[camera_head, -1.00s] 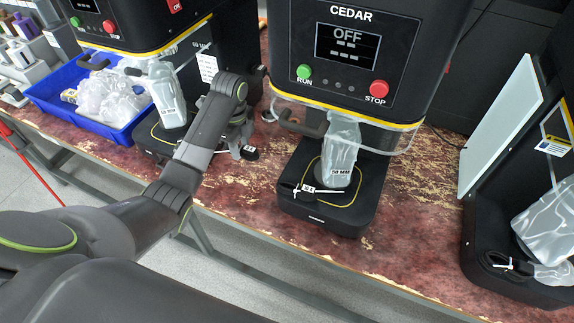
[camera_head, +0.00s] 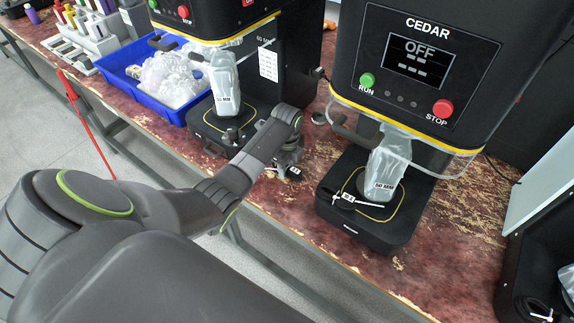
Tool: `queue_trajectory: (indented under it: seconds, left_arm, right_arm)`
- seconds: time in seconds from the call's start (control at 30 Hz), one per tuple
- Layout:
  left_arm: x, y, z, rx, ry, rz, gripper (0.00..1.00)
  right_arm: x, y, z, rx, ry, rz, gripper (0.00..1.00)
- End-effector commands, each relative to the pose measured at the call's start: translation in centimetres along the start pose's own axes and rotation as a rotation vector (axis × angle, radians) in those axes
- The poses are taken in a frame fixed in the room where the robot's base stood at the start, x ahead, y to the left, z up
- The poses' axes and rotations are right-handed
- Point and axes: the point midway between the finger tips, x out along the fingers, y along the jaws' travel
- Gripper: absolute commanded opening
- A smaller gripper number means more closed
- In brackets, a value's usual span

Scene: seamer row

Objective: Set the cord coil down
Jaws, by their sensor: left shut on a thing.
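My left gripper (camera_head: 286,159) is between the two machine bases, low over the table and partly hidden by its own wrist. It is shut on a black cord coil with a small white tag (camera_head: 294,172), which shows only in part below the fingers. I cannot tell whether this coil touches the table. Another black cord coil (camera_head: 341,198), with a white tie and tag, lies on the front left of the CEDAR machine's base (camera_head: 365,229). My right gripper is not in view.
A clear bag labelled 50 MM (camera_head: 390,160) stands on the CEDAR base. A second machine with a bag (camera_head: 224,88) is to the left. Beyond it is a blue bin (camera_head: 140,96) of clear plastic. The worn red table (camera_head: 300,215) is bare in front of the gripper.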

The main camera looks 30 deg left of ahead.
Motion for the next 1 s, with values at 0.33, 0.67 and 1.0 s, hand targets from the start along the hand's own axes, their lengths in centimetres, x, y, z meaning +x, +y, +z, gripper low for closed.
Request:
queue_trajectory:
  seconds: [0.33, 0.67, 1.0]
  left_arm:
    - [0.3, 0.0, 0.0, -0.001, 0.000, 0.000, 0.58]
    - [-0.4, 0.0, 0.0, 0.000, -0.001, -0.001, 0.58]
    - [-6.7, -0.1, 0.1, -0.001, -0.003, -0.005, 0.58]
  right_arm:
    - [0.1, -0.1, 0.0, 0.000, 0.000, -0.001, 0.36]
    - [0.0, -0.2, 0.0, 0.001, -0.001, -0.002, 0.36]
    - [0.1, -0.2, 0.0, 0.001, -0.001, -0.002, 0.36]
